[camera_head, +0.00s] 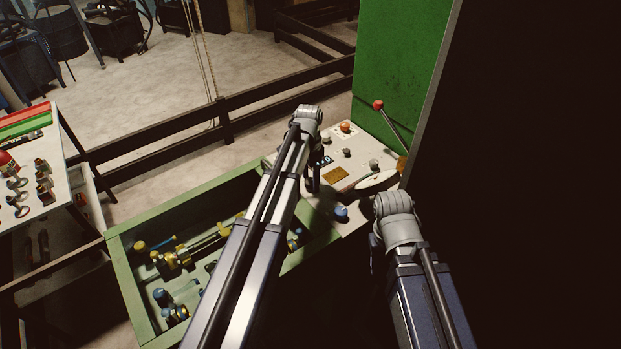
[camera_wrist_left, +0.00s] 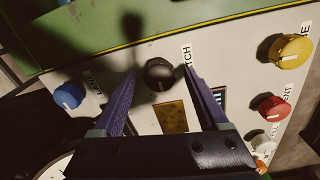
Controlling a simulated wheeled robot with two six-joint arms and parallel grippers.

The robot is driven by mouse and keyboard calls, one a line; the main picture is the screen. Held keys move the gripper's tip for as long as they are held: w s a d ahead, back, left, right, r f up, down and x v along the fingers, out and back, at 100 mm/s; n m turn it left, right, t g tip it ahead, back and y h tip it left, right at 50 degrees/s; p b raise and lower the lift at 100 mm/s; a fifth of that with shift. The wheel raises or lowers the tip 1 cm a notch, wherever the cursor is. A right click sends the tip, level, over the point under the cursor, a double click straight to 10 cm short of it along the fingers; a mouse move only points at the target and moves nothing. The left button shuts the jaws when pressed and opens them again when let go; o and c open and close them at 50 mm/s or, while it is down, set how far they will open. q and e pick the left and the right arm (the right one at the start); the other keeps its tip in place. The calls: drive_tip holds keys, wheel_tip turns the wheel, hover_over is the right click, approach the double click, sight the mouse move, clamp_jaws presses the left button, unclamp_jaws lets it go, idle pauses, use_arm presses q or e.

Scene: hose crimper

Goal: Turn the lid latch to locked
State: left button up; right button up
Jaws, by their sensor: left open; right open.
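A black round knob (camera_wrist_left: 159,74) sits on the pale control panel (camera_wrist_left: 225,60) in the left wrist view, beside a label of which I read "TCH". My left gripper (camera_wrist_left: 160,72) is open, with one finger on each side of this knob. I cannot tell whether the fingers touch it. In the head view my left gripper (camera_head: 313,180) points down at the panel (camera_head: 362,177), and the arm hides part of it. My right gripper (camera_head: 376,243) is mostly hidden in shadow below its wrist, apart from the panel's knobs.
The panel also carries a blue knob (camera_wrist_left: 68,96), a yellow knob (camera_wrist_left: 290,51), a red knob (camera_wrist_left: 271,107) and a brass plate (camera_wrist_left: 171,116). A red-tipped lever (camera_head: 378,105) stands near the green cabinet (camera_head: 395,60). An open green bin (camera_head: 130,285) lies left.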

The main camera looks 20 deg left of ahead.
sight(310, 180)
use_arm(q)
wheel_tip(310, 180, up, 8)
drive_tip(key=p, duration=0.8)
drive_tip(key=shift+w+a, duration=0.1)
drive_tip(key=shift+a, duration=0.05)
drive_tip(key=shift+f, duration=0.1)
drive_tip(key=s+d+f+n+b, duration=0.1)
drive_tip(key=s+d, duration=0.2)
drive_tip(key=s, duration=0.1)
drive_tip(key=s+d+b, duration=0.1)
drive_tip(key=s+d, duration=0.2)
drive_tip(key=s, duration=0.1)
drive_tip(key=s+d+f+n, duration=0.1)
drive_tip(key=s+d, duration=0.2)
drive_tip(key=s, duration=0.1)
drive_tip(key=shift+s+f+n+y+b, duration=0.3)
drive_tip(key=shift+y+b, duration=0.1)
drive_tip(key=s+d+n+b, duration=0.1)
drive_tip(key=s+d, duration=0.1)
drive_tip(key=s, duration=0.4)
drive_tip(key=s+d+f+n, duration=0.1)
drive_tip(key=s+d+n, duration=0.1)
drive_tip(key=s, duration=0.4)
drive_tip(key=shift+d+f+y+b, duration=0.3)
drive_tip(key=shift+y+b, duration=0.05)
drive_tip(key=shift+y, duration=0.05)
